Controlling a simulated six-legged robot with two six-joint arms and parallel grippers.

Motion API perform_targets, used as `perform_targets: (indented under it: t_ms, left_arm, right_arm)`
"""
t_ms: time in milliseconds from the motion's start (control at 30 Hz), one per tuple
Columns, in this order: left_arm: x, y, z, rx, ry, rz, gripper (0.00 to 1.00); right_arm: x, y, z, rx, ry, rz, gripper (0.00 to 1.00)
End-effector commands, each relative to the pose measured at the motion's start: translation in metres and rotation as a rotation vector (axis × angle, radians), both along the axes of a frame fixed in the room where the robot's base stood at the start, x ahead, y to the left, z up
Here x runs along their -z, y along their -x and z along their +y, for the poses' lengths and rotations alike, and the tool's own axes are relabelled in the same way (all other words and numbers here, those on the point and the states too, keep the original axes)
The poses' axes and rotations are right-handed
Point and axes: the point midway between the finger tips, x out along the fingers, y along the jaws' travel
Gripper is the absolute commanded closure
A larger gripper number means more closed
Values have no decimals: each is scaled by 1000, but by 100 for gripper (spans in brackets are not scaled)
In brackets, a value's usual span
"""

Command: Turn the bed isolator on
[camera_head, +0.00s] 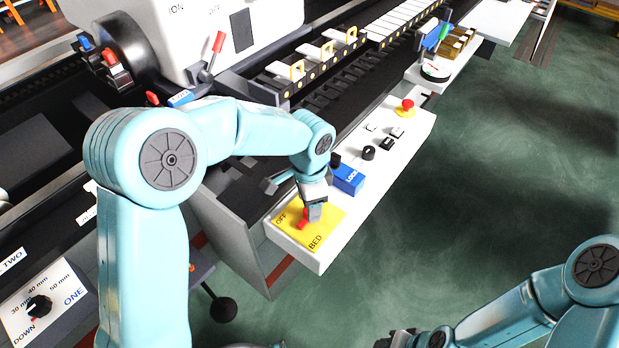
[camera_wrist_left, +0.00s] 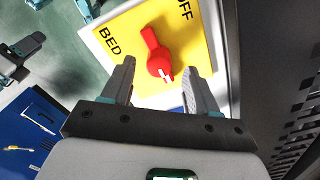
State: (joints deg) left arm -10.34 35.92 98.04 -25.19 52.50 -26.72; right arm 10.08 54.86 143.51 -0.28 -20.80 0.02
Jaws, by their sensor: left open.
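The bed isolator is a red rotary knob (camera_head: 303,223) on a yellow plate (camera_head: 328,216) lettered OFF and BED, at the near end of a white control panel. In the left wrist view the knob (camera_wrist_left: 155,50) stands beyond the fingertips and between their lines. Its white mark is at the end nearer my gripper, away from both words. My left gripper (camera_head: 312,208) is over the plate, open, and partly hides the knob in the head view. Whether the fingers touch the knob is unclear. My right gripper (camera_head: 400,340) is at the bottom edge, partly cut off.
On the same panel (camera_head: 400,155) are a blue LOCK block (camera_head: 348,178), black knobs (camera_head: 369,153), and a red emergency button (camera_head: 407,106). A rail with yellow brackets (camera_head: 297,70) runs behind. Green floor (camera_head: 480,200) to the right is free.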

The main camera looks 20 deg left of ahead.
Motion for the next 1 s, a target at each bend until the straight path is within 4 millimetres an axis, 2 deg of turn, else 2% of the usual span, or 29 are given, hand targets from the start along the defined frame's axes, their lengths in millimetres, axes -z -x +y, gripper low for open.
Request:
perform_targets:
  t_ms: [300, 500, 700, 1000]
  left_arm:
    - [-86, -1, -1, 0, 3, -8, 41]
    - [-127, 0, -1, 1, 3, -6, 41]
    - [-144, 0, -1, 2, 1, -3, 41]
    - [-146, 0, 0, 1, 2, -3, 41]
  right_arm:
    - [-2, 0, 0, 0, 0, 0, 57]
    - [-4, 0, 0, 0, 0, 0, 57]
    - [-5, 0, 0, 0, 0, 0, 57]
    - [-5, 0, 0, 0, 0, 0, 57]
